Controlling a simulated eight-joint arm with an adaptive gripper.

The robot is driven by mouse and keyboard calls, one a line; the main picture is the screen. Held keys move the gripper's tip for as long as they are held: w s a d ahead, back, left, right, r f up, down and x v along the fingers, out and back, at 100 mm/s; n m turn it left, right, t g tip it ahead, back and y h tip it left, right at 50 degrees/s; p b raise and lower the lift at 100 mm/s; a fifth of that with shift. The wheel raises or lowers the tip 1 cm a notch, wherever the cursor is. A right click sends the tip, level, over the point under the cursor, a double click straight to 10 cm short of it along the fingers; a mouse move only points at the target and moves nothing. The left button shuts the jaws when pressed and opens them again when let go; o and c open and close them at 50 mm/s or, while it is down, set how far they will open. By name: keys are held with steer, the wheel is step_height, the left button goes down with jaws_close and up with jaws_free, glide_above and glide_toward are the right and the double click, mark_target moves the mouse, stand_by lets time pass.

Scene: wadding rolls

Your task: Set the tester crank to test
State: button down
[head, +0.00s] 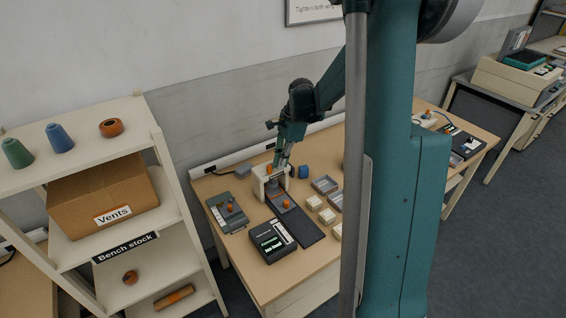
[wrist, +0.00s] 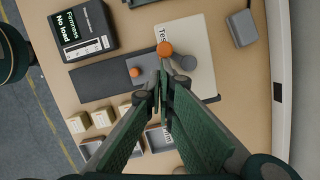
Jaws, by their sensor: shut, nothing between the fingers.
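The tester has a cream housing (wrist: 198,38) with a label beginning "Tes", partly covered by an orange ball knob (wrist: 164,48), seemingly the crank's. A grey round part (wrist: 183,62) is beside the knob. In the head view the housing (head: 258,186) stands on the bench at the left end of a dark strip (head: 304,228). My gripper (wrist: 160,88) is shut and empty, above the bench; in the wrist view its fingertips show just below the knob. In the head view my gripper (head: 276,168) hides part of the tester. Contact with the crank cannot be told.
A black display box (wrist: 82,30) reads "Firmness" and "No load". A smaller orange piece (wrist: 134,72) is on a grey plate over the strip. A grey panel (head: 228,212), small cream blocks (head: 314,203) and grey trays (head: 325,185) are nearby. A shelf (head: 140,220) stands left.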

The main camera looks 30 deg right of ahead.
mark_target(269, 168)
steer(key=a+m, duration=0.1)
steer(key=m, duration=0.1)
steer(key=a+m+t, duration=0.1)
steer(key=m, duration=0.1)
steer(key=a+m, duration=0.1)
steer(key=m, duration=0.2)
steer(key=shift+a+h+b, duration=0.2)
steer(key=shift+h+b, duration=0.15)
steer(key=shift+h, duration=0.05)
steer(key=m, duration=0.1)
steer(key=a+m, duration=0.1)
steer(key=m, duration=0.1)
steer(key=shift+w+a+t+h, duration=0.15)
steer(key=shift+w+t+h, duration=0.2)
steer(key=shift+t+h, duration=0.05)
steer(key=shift+w+a+b, duration=0.35)
steer(key=shift+w+a, duration=0.4)
steer(key=shift+w, duration=0.15)
steer(key=shift+w+a, duration=0.25)
steer(key=shift+w, duration=0.4)
steer(key=shift+s, duration=0.2)
